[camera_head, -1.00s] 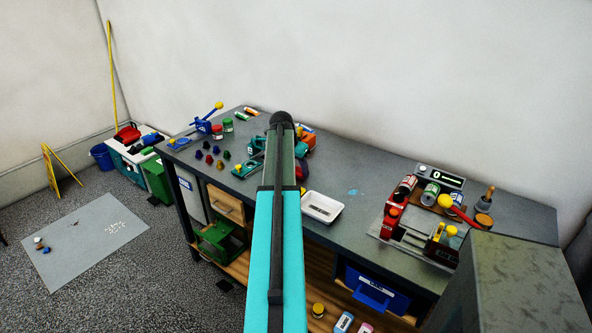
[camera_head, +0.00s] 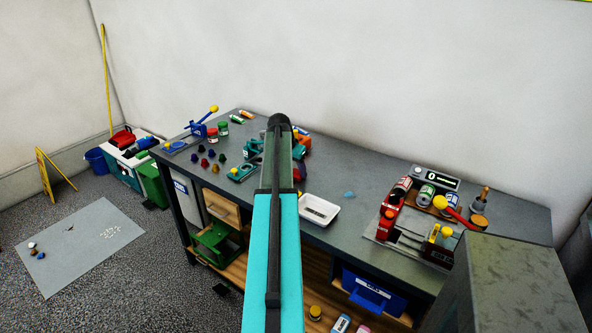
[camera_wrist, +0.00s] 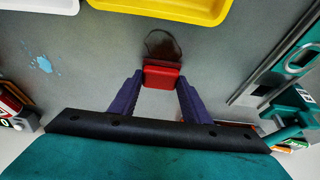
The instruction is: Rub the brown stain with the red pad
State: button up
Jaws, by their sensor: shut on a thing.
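The red pad (camera_wrist: 162,77) is between the two purple fingers of my gripper (camera_wrist: 160,86) in the wrist view, and the gripper is shut on it. A dark brown stain (camera_wrist: 160,44) lies on the grey bench top just beyond the pad, toward the top of the picture. The pad overlaps its near edge in this view; I cannot tell whether the pad touches the surface. In the head view my own arm hides the gripper, and I cannot make out the stain there.
A blue spot (camera_wrist: 43,64) marks the bench; it also shows in the head view (camera_head: 349,195). A yellow tray (camera_wrist: 165,14) is beyond the stain. A white tray (camera_head: 320,221) stands right of my arm. Red-and-grey equipment (camera_head: 405,244) stands farther right.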

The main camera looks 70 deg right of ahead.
jog(key=shift+a, duration=0.15)
jog(key=shift+w+a+f, duration=0.1)
jog(key=shift+w+a, duration=0.15)
jog(key=shift+a, duration=0.65)
jog(key=shift+w+a+f, duration=0.1)
jog(key=shift+w+a, duration=0.1)
jog(key=shift+a, duration=0.65)
jog(key=shift+a, duration=0.1)
jog(key=shift+w+a, duration=0.25)
jog(key=shift+a, duration=0.65)
jog(key=shift+w+a, duration=0.25)
jog(key=shift+a, duration=0.6)
jog(key=shift+d+r+p, duration=0.2)
jog(key=shift+r+p, duration=0.05)
jog(key=shift+p, duration=0.05)
jog(key=shift+s+d+f, duration=0.1)
jog(key=shift+s+d, duration=0.15)
jog(key=shift+d, duration=0.65)
jog(key=shift+s+d+f, duration=0.1)
jog(key=shift+s+d, duration=0.15)
jog(key=shift+d, duration=0.6)
jog(key=shift+d, duration=0.1)
jog(key=shift+s+d+r, duration=0.1)
jog(key=shift+s+d, duration=0.15)
jog(key=shift+d, duration=0.65)
jog(key=shift+s+d+r, duration=0.1)
jog(key=shift+s+d, duration=0.1)
jog(key=shift+d, duration=0.65)
